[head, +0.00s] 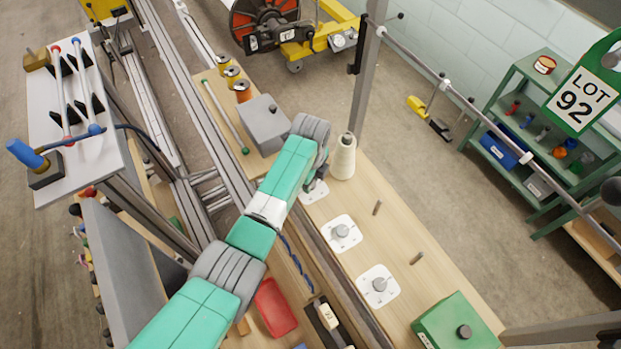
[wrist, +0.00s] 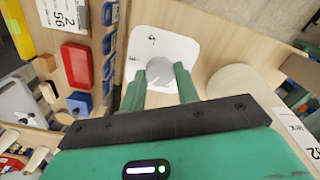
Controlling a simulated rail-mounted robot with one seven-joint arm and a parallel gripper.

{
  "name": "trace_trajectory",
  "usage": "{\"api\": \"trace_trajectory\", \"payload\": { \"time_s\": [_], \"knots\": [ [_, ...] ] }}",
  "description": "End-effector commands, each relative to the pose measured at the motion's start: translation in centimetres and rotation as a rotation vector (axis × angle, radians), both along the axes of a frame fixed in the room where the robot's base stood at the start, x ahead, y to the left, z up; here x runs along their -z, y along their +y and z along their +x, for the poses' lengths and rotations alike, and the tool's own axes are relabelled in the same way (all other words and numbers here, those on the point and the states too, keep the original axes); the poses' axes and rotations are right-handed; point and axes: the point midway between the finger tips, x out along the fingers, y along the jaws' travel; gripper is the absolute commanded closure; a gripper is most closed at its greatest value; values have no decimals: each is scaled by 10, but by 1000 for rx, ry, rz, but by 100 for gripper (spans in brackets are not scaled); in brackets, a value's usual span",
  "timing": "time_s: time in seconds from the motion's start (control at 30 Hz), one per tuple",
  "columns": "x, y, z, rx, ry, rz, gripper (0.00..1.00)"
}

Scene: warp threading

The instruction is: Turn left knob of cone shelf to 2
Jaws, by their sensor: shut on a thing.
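The cone shelf (head: 400,240) is a pale wooden board with three white dial plates, each with a grey round knob. My gripper (head: 313,183) is at the farthest dial plate (head: 322,195), beside the cream thread cone; it hides most of that knob. In the wrist view this grey knob (wrist: 160,72) sits between the two green fingers of my gripper (wrist: 161,88), which are shut on it. Its white plate (wrist: 165,45) shows behind, with small marks too blurred to read. The middle knob (head: 340,231) and nearest knob (head: 379,284) stand free.
The cream cone (head: 344,160) stands upright right beside my gripper. Two bare pegs (head: 377,208) rise from the shelf. A green box (head: 455,325) sits at its near end. A grey box (head: 264,122) and a red tray (head: 275,307) lie left of the shelf.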

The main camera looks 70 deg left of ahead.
Motion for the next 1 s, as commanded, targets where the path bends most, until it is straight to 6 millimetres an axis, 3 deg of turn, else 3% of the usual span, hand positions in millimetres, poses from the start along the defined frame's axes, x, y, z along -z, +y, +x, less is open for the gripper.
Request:
{"api": "trace_trajectory", "payload": {
  "time_s": [0.6,0.63,0.73,1.0],
  "knots": [
    [-2,0,1,39,-1,0,92],
    [-2,0,1,39,-1,0,67],
    [-2,0,1,39,-1,-1,47],
    [-2,0,0,38,0,0,47]
  ]
}}
